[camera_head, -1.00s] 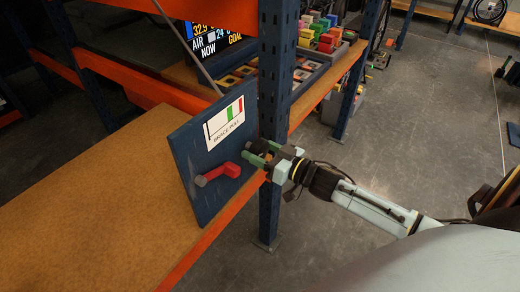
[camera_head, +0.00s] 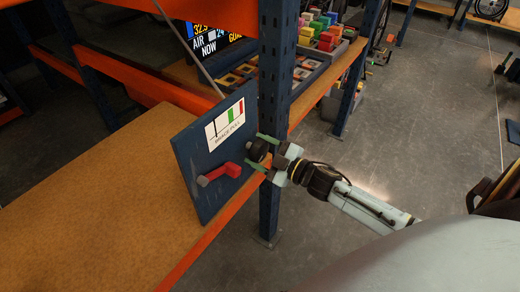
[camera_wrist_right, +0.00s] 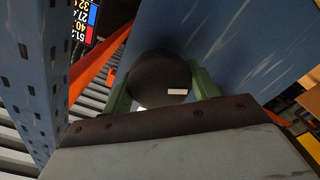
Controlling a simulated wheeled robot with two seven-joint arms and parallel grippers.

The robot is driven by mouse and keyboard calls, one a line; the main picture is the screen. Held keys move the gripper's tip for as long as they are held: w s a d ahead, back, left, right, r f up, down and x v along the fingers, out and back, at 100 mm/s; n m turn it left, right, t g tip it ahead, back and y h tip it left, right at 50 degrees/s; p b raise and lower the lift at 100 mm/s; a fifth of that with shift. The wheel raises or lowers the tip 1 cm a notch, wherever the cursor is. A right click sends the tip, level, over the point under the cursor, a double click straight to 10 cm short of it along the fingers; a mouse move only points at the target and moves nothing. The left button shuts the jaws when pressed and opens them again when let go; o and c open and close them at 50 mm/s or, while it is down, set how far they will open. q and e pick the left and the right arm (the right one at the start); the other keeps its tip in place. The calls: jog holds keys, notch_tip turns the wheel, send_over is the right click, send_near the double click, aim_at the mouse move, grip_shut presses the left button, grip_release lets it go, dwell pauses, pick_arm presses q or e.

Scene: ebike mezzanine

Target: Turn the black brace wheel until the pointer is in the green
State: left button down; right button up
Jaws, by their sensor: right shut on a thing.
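The black brace wheel (camera_head: 257,151) is on the blue panel (camera_head: 190,160), by its right edge. My right gripper (camera_head: 265,150) is shut on it, with the green fingers on opposite sides of the rim. In the right wrist view the dark round wheel (camera_wrist_right: 158,78) with a small white mark sits between the fingers. The white BRACE PULL gauge card (camera_head: 225,124) is on the panel, with a green and a red bar. A thin dark pointer line shows left of the green bar; its exact place is too small to read. My left gripper is not in view.
A red crank handle (camera_head: 219,173) sticks out of the panel below the card. A blue upright post (camera_head: 274,100) stands close behind my right gripper. The brown bench top (camera_head: 90,190) at left is clear. Coloured bins (camera_head: 325,36) stand at the back.

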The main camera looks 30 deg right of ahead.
jog(key=shift+n, duration=2.3)
jog(key=o, duration=1)
jog(key=shift+c, duration=0.2)
jog(key=v, duration=1.3)
jog(key=shift+s+b, duration=0.2)
jog(key=shift+b, duration=0.1)
